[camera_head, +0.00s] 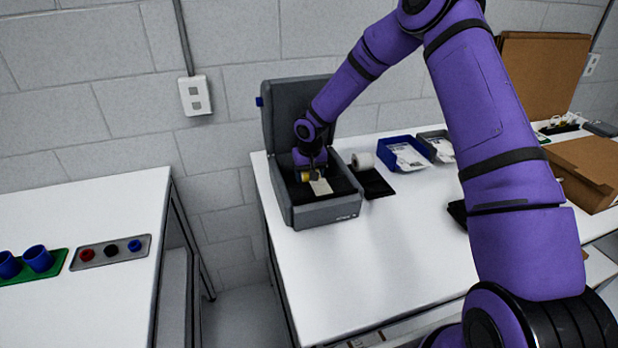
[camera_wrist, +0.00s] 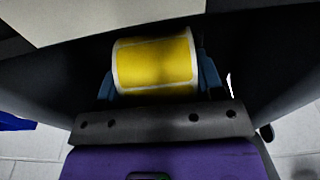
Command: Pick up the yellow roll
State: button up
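The yellow roll (camera_wrist: 155,62) has white ends and sits crosswise between the two blue fingers of my gripper (camera_wrist: 158,78) in the wrist view. The fingers lie against or very close to both its ends, and my gripper looks shut on it. In the head view my gripper (camera_head: 310,172) points down inside the open grey case (camera_head: 325,212), with the yellow roll (camera_head: 305,177) small at its tip. Whether the roll touches the case floor is hard to tell. A pale flat piece (camera_head: 321,187) lies in the case beside it.
The case's raised lid (camera_head: 285,115) stands behind my gripper, and its walls surround it. A white roll (camera_head: 363,161), a black tray (camera_head: 376,185) and a blue bin (camera_head: 403,154) are to the right. The white table (camera_head: 370,260) is clear in front.

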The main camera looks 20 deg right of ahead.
jog(key=c, duration=0.4)
jog(key=shift+o, duration=0.2)
